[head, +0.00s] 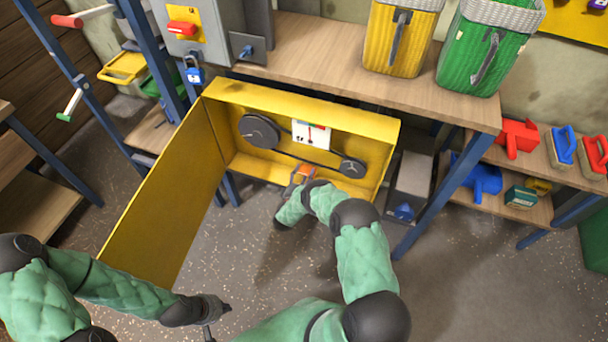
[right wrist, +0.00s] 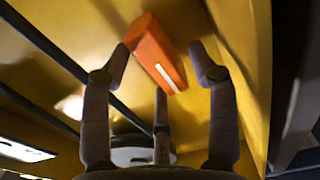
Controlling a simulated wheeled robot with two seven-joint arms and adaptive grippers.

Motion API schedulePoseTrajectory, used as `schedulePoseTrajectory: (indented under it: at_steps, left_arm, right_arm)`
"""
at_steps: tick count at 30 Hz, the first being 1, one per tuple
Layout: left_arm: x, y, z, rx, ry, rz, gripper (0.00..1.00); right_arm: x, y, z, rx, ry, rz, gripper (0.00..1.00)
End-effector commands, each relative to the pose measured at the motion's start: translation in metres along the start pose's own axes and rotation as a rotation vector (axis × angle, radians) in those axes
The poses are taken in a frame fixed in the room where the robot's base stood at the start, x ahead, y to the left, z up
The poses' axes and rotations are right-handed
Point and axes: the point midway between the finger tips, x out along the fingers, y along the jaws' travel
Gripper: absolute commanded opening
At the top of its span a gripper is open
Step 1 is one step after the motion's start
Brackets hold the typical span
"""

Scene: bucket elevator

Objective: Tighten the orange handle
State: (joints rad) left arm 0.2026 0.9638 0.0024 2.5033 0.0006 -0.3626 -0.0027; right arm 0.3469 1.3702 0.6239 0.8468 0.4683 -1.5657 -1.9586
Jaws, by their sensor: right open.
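The orange handle (head: 306,171) is inside the open yellow box (head: 300,90), low and below the belt. In the right wrist view the orange handle (right wrist: 156,56) is a wedge-like block with a white stripe, against the yellow wall. My right gripper (head: 297,178) reaches into the box at the handle. In the right wrist view its open fingers (right wrist: 165,75) stand to either side of the handle, with gaps visible, and a third finger is below. My left gripper (head: 215,312) hangs low over the floor, away from the box; its finger opening is too small to judge.
A large dark pulley (head: 259,131) and a small pulley (head: 352,168) share a belt in the box. The box's yellow door (head: 165,190) stands open at left. A wooden table (head: 330,60) with yellow and green buckets is above.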

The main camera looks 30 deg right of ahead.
Motion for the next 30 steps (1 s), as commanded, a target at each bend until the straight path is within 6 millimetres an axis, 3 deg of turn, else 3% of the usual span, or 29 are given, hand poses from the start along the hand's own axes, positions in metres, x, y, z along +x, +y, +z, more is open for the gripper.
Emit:
schedulePoseTrajectory:
  at_steps: [7,21,30]
  left_arm:
    - [0.0,0.0,0.0,0.0,0.0,0.0,0.0]
    - [0.0,0.0,0.0,0.0,0.0,0.0,0.0]
    - [0.0,0.0,0.0,0.0,0.0,0.0,0.0]
  right_arm:
    - [-0.016,0.0,-0.001,0.001,0.002,-0.002,0.59]
    - [-0.102,0.0,-0.001,-0.001,0.003,-0.001,0.59]
    - [-0.12,0.0,0.0,0.0,0.0,0.001,0.59]
